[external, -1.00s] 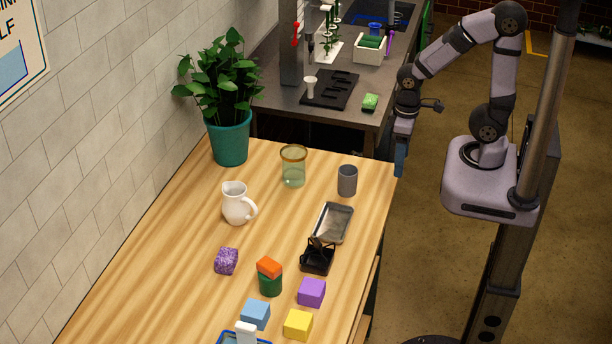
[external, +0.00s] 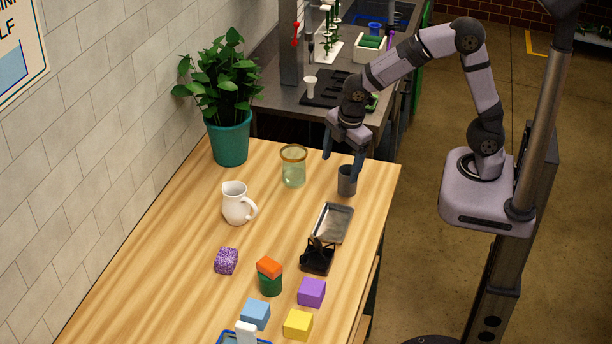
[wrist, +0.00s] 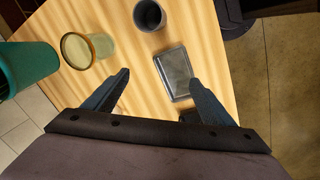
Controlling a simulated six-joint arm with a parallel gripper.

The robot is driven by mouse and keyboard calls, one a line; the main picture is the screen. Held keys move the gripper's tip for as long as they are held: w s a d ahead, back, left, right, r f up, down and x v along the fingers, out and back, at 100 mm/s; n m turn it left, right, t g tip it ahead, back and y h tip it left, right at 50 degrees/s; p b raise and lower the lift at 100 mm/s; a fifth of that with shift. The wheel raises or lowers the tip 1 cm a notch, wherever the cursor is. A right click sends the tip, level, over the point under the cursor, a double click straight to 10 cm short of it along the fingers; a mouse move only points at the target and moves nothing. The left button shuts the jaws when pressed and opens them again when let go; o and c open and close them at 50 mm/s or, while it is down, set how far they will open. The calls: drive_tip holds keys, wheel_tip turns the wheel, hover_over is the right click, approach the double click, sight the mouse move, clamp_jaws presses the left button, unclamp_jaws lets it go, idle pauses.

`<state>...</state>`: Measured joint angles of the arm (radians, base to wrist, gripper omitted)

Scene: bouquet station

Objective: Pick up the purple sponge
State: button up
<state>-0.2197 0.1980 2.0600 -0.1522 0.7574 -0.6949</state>
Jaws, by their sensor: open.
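A solid purple block (external: 311,292) rests on the near right part of the wooden table (external: 180,290), close to a yellow block (external: 298,324). A speckled purple-and-white cube (external: 227,261) rests alone further left. I cannot tell from looks which of the two is the sponge. My gripper (external: 341,168) is open and empty above the far right of the table, near the grey cup, well away from both purple pieces. In the wrist view the jaws (wrist: 160,78) are spread, and neither purple piece is visible there.
A white jug (external: 237,203), a stacked orange block (external: 269,267) and a blue block (external: 255,314) are also around.

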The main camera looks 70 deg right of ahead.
drive_tip(key=w+a+f+n+t+b, duration=0.1)
drive_tip(key=w+a+f+n+b, duration=0.1)
drive_tip(key=w+a+n, duration=0.5)
drive_tip(key=n+t+b, duration=0.4)
drive_tip(key=n+b, duration=0.2)
drive_tip(key=n, duration=1.1)
approach(228, 256)
drive_tip(key=w+f, duration=0.1)
drive_tip(key=w, duration=0.1)
drive_tip(key=shift+y, duration=0.4)
drive_tip(key=shift+s+d+f+p+x, duration=0.15)
drive_tip(key=shift+p+x, duration=0.5)
drive_tip(key=shift+x, duration=0.6)
drive_tip(key=shift+s+d+f+p+x, duration=0.15)
drive_tip(key=shift+p+x, duration=0.55)
drive_tip(key=shift+x, duration=0.5)
drive_tip(key=shift+s+d+p+x, duration=0.15)
drive_tip(key=shift+p+x, duration=0.5)
drive_tip(key=shift+x, duration=0.6)
drive_tip(key=c, duration=1.1)
